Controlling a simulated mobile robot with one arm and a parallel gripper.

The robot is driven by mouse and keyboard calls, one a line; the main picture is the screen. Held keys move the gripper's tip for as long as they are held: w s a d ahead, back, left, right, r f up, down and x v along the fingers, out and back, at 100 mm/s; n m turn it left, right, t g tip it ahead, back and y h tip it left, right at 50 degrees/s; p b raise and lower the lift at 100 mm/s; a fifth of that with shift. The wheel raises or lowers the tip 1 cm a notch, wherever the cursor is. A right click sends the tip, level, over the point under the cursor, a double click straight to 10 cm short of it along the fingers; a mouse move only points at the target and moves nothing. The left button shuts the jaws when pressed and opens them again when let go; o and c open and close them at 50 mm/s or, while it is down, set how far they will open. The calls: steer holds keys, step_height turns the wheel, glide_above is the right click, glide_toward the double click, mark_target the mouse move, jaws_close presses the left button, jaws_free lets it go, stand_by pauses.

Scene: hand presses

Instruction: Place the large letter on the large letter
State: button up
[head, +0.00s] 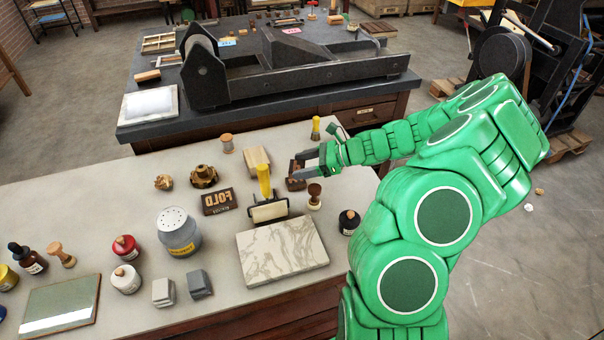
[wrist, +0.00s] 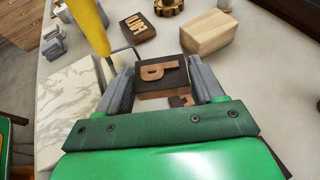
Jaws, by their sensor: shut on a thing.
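A dark block with a raised wooden letter like a P (wrist: 153,72) sits between the two fingers of my gripper (wrist: 162,80) in the wrist view. The gripper is shut on this large letter. A second wooden letter (wrist: 181,101) shows partly just below it, close to the palm; most of it is hidden by the held block and the gripper. In the head view my gripper (head: 306,164) is low over the pale table, with a dark brown block (head: 296,174) at its fingers. I cannot tell whether the two letters touch.
A wooden block (head: 256,160) is close by. A small stamp (head: 314,196) and a dark bottle (head: 348,222) stand in front. A black press (head: 290,70) stands behind.

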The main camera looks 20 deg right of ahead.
mark_target(302, 180)
steer(key=shift+w+d+f, duration=0.1)
steer(key=shift+w+f, duration=0.6)
steer(key=shift+f, duration=0.2)
steer(key=shift+w+d+f, duration=0.1)
steer(key=shift+w+f, duration=0.6)
steer(key=shift+f, duration=1.65)
steer(key=shift+f, duration=0.1)
steer(key=o, duration=1)
